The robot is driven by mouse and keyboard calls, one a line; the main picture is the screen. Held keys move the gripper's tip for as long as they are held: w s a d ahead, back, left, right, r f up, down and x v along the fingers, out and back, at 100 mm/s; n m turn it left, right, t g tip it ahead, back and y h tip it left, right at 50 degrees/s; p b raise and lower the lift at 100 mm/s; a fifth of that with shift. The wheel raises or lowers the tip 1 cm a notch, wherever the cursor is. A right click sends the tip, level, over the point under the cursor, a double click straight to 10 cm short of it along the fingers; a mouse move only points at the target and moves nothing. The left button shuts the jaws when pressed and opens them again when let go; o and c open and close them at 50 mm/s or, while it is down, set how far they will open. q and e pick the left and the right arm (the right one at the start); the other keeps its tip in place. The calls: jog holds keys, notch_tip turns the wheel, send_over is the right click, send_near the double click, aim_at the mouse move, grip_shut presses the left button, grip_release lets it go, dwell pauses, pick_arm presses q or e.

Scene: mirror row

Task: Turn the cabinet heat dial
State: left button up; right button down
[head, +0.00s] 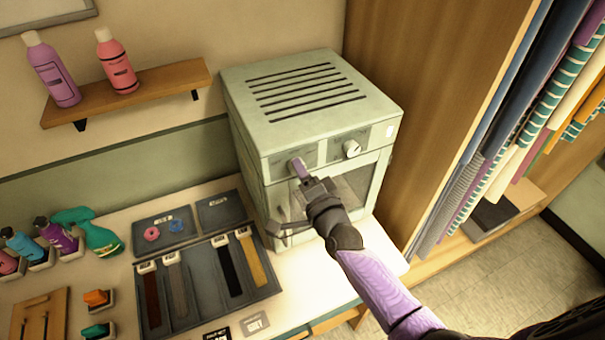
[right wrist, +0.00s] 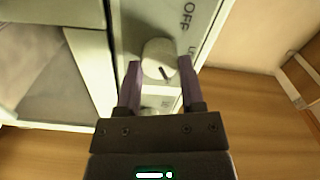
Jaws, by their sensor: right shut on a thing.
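The pale green cabinet (head: 312,115) stands on the counter, with slots in its top and a front panel. A white dial (head: 352,149) shows at the right of that panel. My right gripper (head: 299,167) is at the panel's left part and covers what is there in the head view. In the right wrist view a pale round dial (right wrist: 159,58) with a dark mark sits between the two purple fingers, below the letters OFF. The gripper is shut on this dial. My left gripper is not in view.
A dark tray (head: 205,285) with several straps lies left of the cabinet. A green spray bottle (head: 88,231) and small bottles stand farther left. A shelf (head: 130,92) holds two bottles. A wooden side panel (head: 425,95) rises close at the cabinet's right.

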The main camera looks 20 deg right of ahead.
dwell(0.4)
jog(key=shift+c, duration=1)
grip_release()
jog(key=shift+s, duration=0.1)
jog(key=s, duration=0.9)
jog(key=shift+s+d, duration=0.35)
jog(key=shift+d, duration=0.05)
